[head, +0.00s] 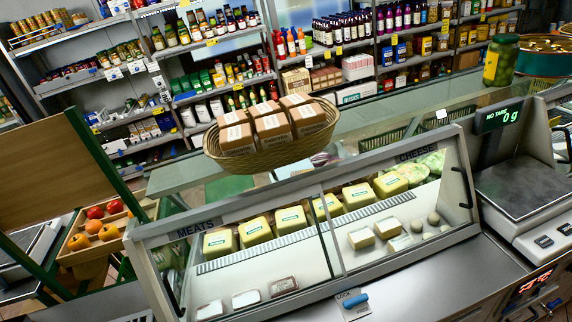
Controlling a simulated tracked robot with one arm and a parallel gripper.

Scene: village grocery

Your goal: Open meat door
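The meat door (255,270) is the left glass panel of the display case, under the label MEATS (200,227). It looks shut. A dark handle (174,296) is at its left edge. The cheese door (405,225) is the right panel, under the label CHEESE, with a dark handle (463,187) at its right edge. A blue lever (354,301) beside the word LOCK sits on the metal front below the panels; I cannot tell whether it is locked. My gripper is not in view.
A wicker basket (270,150) of brown packages stands on the case top. A scale (525,190) is at the right, with a jar (501,60) behind it. A fruit crate (85,247) and a brown board (62,195) are at the left. Stocked shelves (222,90) line the back.

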